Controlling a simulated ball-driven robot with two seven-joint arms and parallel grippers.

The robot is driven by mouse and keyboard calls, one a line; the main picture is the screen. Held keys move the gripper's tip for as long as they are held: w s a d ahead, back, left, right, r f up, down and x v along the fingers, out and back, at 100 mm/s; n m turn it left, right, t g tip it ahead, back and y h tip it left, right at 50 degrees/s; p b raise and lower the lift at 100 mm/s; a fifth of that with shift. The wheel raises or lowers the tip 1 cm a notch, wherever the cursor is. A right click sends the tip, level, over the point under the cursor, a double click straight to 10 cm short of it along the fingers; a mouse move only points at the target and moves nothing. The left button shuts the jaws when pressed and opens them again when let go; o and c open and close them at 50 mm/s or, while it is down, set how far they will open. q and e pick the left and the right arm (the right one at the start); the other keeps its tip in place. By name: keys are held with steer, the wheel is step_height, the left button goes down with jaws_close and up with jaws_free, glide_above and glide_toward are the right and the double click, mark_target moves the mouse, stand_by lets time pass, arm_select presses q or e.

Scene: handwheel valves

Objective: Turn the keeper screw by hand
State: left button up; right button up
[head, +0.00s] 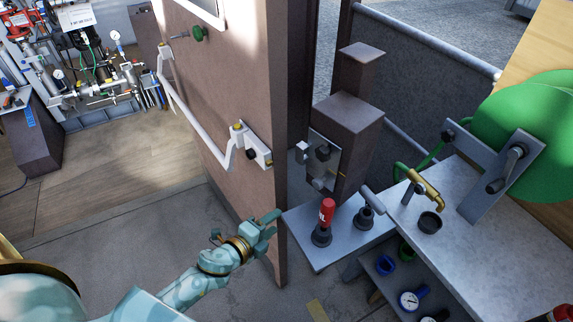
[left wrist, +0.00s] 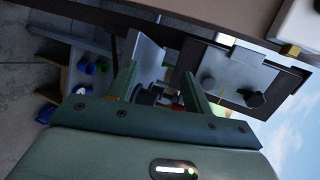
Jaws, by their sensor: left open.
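A metal plate (head: 325,165) is fixed to the brown box on a post, right of the door. It carries a dark knob (head: 322,151) and a grey round knob (head: 318,184). I cannot tell for sure which is the keeper screw. In the left wrist view, the plate (left wrist: 226,62) shows at upper right with a dark faceted knob (left wrist: 255,97) and a grey round one (left wrist: 208,86). My left gripper (head: 268,226) is open, near the door's edge, lower left of the plate and apart from it. My right gripper is out of view.
The brown door (head: 225,100) with a white bar handle (head: 195,120) stands close to my left gripper. A grey shelf (head: 335,245) with a red-topped item (head: 326,212) lies to its right. A workbench (head: 470,250) with a green wheel (head: 540,130) is farther right.

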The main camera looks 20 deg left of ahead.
mark_target(320, 156)
arm_select(q)
steer(key=w+d+r+m+t+h+p, duration=0.15)
steer(key=r+m, duration=0.25)
steer(key=r, duration=0.5)
steer(key=w+d+r+m+t+h+p, duration=0.1)
steer(key=d+r+m+h, duration=0.15)
steer(key=r, duration=0.65)
steer(key=shift+m, duration=0.55)
steer(key=x, duration=0.7)
steer(key=shift+w+r, duration=0.15)
steer(key=shift+w, duration=0.2)
steer(key=shift+d, duration=0.1)
steer(key=c, duration=0.7)
